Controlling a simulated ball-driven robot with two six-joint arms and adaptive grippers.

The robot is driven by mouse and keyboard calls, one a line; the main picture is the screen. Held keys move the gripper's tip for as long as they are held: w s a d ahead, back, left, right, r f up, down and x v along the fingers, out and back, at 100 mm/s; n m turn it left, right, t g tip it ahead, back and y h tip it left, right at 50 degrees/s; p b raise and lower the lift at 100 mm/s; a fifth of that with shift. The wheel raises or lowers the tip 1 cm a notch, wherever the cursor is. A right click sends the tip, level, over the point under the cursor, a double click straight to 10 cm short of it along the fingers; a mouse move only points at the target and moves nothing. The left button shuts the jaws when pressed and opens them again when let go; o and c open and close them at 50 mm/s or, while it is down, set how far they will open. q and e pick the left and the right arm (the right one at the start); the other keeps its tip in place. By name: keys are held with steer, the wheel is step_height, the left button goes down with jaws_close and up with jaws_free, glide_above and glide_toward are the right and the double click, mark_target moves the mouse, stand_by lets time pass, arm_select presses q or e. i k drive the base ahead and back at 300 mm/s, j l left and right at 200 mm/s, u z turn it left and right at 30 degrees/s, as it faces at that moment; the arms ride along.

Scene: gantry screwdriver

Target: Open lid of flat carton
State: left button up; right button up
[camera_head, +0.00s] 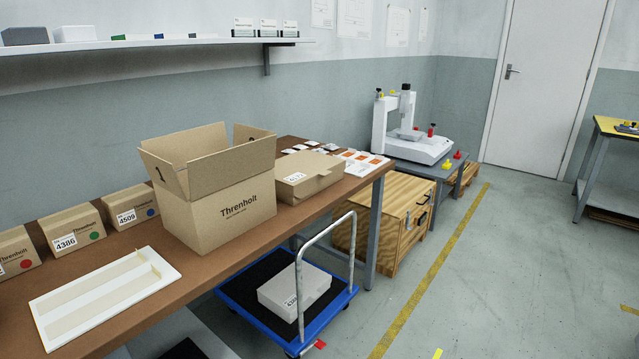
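A flat brown carton (307,178) lies on the brown workbench (214,267), behind and to the right of a tall open box. Its lid looks closed, and a white label sits on its front left part. The tall box hides some of its left side. A second flat carton (294,291), pale grey with a label, lies on the blue cart below the bench; it also looks shut. Neither of my grippers shows in the head view.
The tall Threnholt box (222,212) stands with flaps up. Small labelled boxes (72,228) line the wall side, with a white board (106,297) in front. The blue cart's handle (351,262) rises beside the bench edge.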

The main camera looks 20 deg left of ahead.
mark_target(306, 170)
steer(key=i+u, duration=0.1)
steer(key=u, duration=0.45)
steer(key=i+l+u, duration=0.55)
steer(key=l, duration=0.15)
steer(key=i+l+u, duration=0.25)
steer(key=l, duration=0.15)
